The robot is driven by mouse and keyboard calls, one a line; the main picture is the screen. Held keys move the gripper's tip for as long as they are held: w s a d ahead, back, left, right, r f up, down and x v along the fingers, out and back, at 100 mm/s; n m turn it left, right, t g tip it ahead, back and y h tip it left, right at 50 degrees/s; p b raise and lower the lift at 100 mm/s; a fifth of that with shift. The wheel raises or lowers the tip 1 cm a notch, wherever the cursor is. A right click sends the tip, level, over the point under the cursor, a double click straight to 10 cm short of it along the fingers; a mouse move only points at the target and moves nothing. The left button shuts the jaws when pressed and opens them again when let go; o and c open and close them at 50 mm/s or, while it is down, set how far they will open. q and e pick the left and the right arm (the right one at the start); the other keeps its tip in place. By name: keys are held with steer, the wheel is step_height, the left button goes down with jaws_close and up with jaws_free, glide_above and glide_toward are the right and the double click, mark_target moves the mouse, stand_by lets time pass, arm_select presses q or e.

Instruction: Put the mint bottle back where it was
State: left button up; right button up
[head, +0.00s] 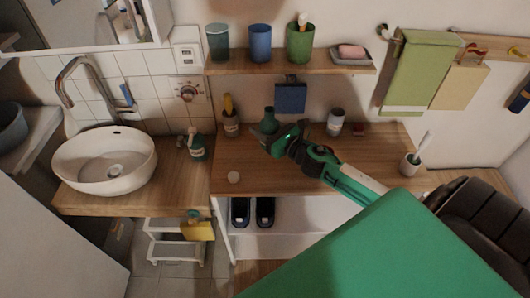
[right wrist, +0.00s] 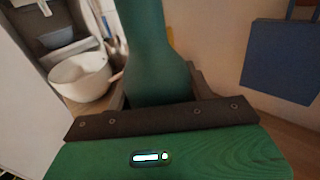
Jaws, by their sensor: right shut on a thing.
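In the right wrist view the bottle (right wrist: 158,78) stands between the two dark fingers of the right gripper (right wrist: 158,92). Its base is hidden, so I cannot tell whether it touches the counter. My left gripper is not in view.
A green bottle (head: 197,147) stands near the basin (head: 104,161). A shelf (head: 285,67) with cups hangs above.

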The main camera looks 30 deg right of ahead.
step_height(320, 180, down, 7)
steer(key=shift+r, duration=0.1)
steer(key=shift+f, duration=2.2)
steer(key=shift+f+b, duration=0.2)
steer(key=shift+b, duration=0.1)
steer(key=o, duration=1)
steer(key=shift+r, duration=0.15)
